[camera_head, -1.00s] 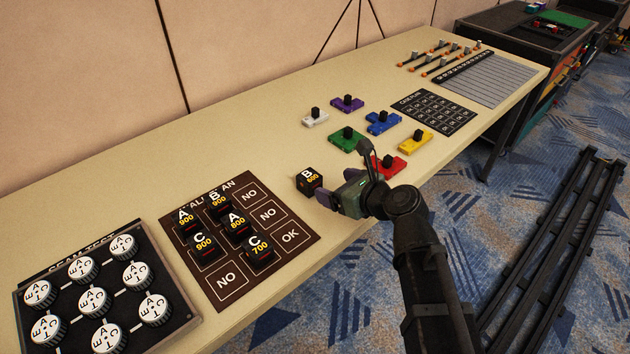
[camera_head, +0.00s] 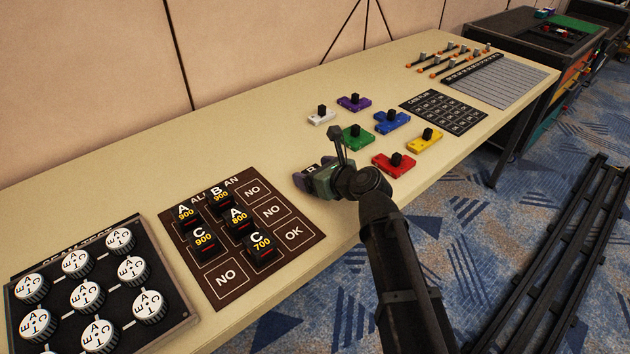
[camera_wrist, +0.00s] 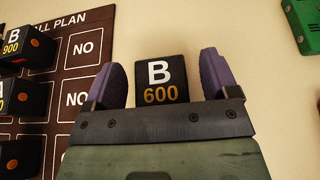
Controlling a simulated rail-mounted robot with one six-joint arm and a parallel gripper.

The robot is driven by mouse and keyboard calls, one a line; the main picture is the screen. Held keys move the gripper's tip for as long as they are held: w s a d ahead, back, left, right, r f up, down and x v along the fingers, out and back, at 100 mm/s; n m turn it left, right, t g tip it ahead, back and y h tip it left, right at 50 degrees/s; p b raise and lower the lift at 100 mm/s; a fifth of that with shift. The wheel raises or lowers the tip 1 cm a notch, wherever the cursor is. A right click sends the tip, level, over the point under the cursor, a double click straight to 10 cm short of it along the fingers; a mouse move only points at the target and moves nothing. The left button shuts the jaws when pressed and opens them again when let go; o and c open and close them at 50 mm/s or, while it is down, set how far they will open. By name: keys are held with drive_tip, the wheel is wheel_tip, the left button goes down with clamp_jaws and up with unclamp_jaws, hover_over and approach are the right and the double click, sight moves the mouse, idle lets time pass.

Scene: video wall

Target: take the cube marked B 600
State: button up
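The black cube marked B 600 (camera_wrist: 160,80) stands on the table between the two purple fingers of my gripper (camera_wrist: 160,84) in the wrist view. A small gap shows on each side of the cube, so the fingers look open around it. In the head view my gripper (camera_head: 306,182) hides most of the cube (camera_head: 312,166); only its top edge shows behind the fingers.
The brown plan board (camera_head: 222,284) with several black cubes lies to the left. The dial box (camera_head: 188,318) is further left. Coloured blocks with black knobs, including a red one (camera_head: 388,168) and a green one (camera_head: 358,142), lie to the right. Bare table (camera_head: 100,195) lies behind.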

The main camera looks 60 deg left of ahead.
drive_tip(key=c, duration=1)
wheel_tip(320, 180, up, 20)
drive_tip(key=p, duration=2)
